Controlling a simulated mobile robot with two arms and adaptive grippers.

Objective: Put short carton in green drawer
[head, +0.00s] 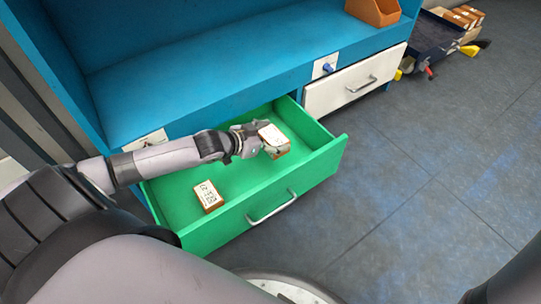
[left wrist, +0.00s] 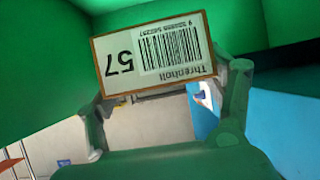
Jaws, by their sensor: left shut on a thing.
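My left gripper (head: 262,143) is shut on a short carton (head: 274,137), brown with a white label, and holds it over the right part of the open green drawer (head: 270,200). In the left wrist view the carton (left wrist: 153,57) sits between the two fingers (left wrist: 165,85), its label showing a barcode, the number 57 and text upside down. Green drawer surfaces fill much of that view around it. Whether the carton touches the drawer floor is hard to tell. Another carton (head: 208,196) with a white label lies on the drawer floor at the left. My right gripper is not in view.
The drawer is pulled out from a blue cabinet (head: 200,85). A closed white drawer (head: 355,82) is to its right. An orange bin (head: 373,10) stands on the cabinet top. A dark cart (head: 428,38) with boxes is at the far right. The grey floor (head: 430,170) is clear.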

